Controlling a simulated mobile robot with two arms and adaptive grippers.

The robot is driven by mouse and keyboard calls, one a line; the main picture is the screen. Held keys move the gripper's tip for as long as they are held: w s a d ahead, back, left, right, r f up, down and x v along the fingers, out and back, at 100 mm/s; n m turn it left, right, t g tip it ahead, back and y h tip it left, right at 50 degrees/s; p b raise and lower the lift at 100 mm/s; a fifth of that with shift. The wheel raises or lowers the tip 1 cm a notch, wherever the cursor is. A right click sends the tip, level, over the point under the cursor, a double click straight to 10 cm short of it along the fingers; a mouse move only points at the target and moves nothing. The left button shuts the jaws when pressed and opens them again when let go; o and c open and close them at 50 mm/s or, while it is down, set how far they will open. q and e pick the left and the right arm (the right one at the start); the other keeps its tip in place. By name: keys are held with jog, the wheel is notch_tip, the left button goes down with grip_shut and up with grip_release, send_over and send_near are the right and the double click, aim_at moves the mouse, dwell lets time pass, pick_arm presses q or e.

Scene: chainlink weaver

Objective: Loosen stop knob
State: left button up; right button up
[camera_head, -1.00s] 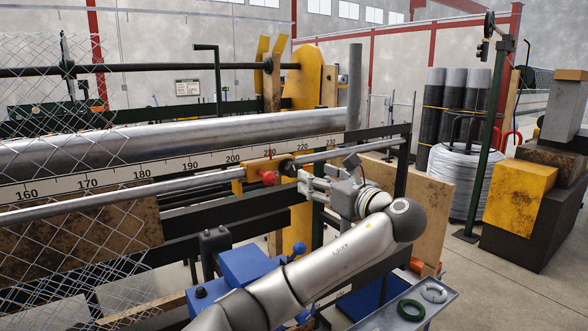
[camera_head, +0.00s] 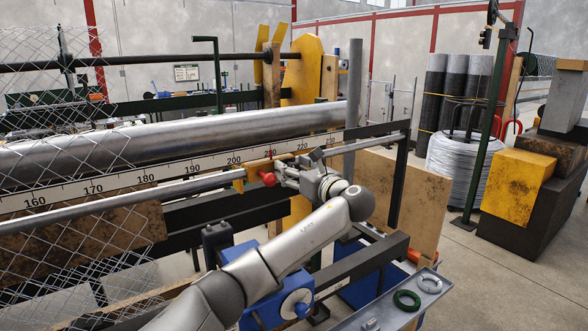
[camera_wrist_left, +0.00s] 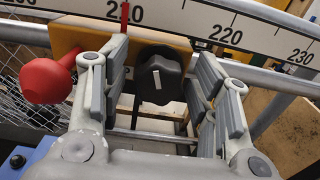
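The stop knob (camera_wrist_left: 158,76) is black and lobed with a white mark on its face. It sits on the front of a yellow stop block (camera_wrist_left: 70,36) on the rail. My left gripper (camera_wrist_left: 160,68) is open, with one finger on each side of the knob and a visible gap to each. In the head view, my left gripper (camera_head: 283,174) is at the stop and largely hides the black knob. A red ball handle (camera_wrist_left: 47,81) sticks out left of the left finger; it also shows in the head view (camera_head: 268,179). My right gripper is not in view.
A white number scale (camera_head: 150,178) runs behind the stop, and a red pointer (camera_wrist_left: 124,14) stands before it near 210. The metal rail (camera_head: 190,186) runs along below. A grey tray (camera_head: 385,318) with a green ring (camera_head: 407,300) is at lower right.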

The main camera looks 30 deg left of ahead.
pick_arm(q)
jog(key=c, duration=1)
jog(key=shift+o, duration=0.2)
